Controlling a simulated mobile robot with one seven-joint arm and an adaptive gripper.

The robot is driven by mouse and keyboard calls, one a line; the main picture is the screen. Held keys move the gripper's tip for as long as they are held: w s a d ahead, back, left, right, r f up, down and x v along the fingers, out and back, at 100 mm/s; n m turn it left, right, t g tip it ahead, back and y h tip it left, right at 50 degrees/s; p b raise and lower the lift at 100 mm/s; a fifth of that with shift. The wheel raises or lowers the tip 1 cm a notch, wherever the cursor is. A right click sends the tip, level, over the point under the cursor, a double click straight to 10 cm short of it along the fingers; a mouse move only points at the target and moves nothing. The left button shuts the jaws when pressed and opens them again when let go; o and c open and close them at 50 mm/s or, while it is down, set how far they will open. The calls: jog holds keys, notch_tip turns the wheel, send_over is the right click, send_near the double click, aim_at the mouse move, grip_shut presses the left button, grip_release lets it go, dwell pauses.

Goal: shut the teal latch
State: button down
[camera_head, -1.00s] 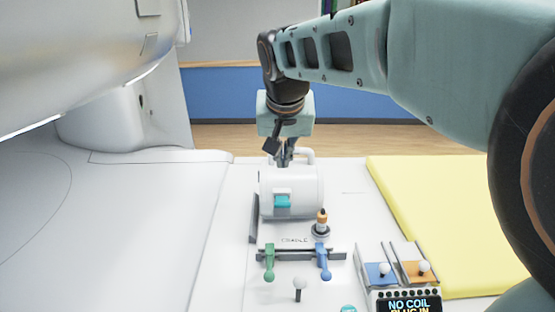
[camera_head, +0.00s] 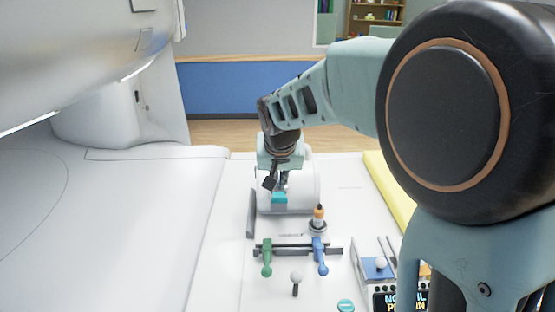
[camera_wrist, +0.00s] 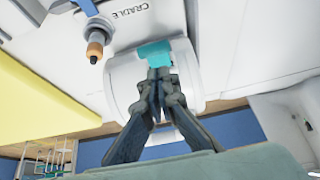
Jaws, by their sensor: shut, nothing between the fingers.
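The teal latch (camera_head: 279,198) is a small teal tab on the front of a white rounded coil housing (camera_head: 303,190). In the wrist view the teal latch (camera_wrist: 155,53) shows just beyond my fingertips. My gripper (camera_head: 281,188) is shut and empty, with its fingers pointing down at the top edge of the latch. In the wrist view my gripper (camera_wrist: 158,72) overlaps the latch's near edge. I cannot tell whether the tips touch it. The fingers hide part of the latch and the housing.
A green lever (camera_head: 266,258) and a blue lever (camera_head: 320,258) sit on a dark rail in front. An orange-tipped plug (camera_head: 318,215) stands right of the housing. A yellow pad (camera_head: 381,190) lies to the right.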

jog(key=shift+s+f, duration=0.3)
jog(key=shift+f, duration=0.6)
jog(key=shift+f+b, duration=0.25)
jog(key=shift+b, duration=0.35)
jog(key=shift+s+f+t+b, duration=0.15)
jog(key=shift+t+b, duration=0.15)
jog(key=shift+b, duration=0.5)
